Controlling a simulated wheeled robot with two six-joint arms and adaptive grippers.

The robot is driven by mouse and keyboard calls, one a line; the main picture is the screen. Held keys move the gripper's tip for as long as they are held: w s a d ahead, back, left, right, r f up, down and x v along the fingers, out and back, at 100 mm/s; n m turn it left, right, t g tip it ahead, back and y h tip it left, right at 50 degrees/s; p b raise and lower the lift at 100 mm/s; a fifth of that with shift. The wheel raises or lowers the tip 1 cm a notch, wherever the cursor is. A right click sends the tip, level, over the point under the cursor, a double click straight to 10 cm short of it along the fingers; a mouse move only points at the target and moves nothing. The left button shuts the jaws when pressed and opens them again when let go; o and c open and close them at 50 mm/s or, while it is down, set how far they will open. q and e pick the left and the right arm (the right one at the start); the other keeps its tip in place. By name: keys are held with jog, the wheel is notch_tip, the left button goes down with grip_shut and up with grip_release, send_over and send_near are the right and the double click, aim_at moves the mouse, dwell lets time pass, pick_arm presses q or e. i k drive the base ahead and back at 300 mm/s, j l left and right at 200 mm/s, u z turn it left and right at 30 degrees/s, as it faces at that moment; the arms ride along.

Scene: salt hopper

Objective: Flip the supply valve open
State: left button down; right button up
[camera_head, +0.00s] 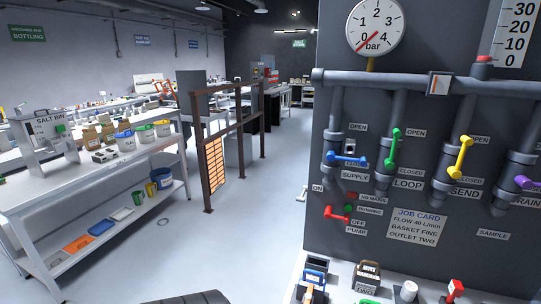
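The supply valve has a blue lever handle (347,158) on the dark panel at the right. The handle lies about level, across a vertical grey pipe. The OPEN label (358,127) is above it. A lower label beside the handle is partly hidden by it. The SUPPLY label (355,175) is just below. Neither of my grippers shows in the head view.
Beside it are a green loop handle (394,148), upright, a yellow send handle (461,157), tilted, and a purple handle (530,183). A red pump handle (337,213) is below. The pressure gauge (376,27) needle points near 0. Open floor (235,245) lies left of the panel.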

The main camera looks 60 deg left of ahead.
aim_at(330, 157)
jog(key=u, duration=1.4)
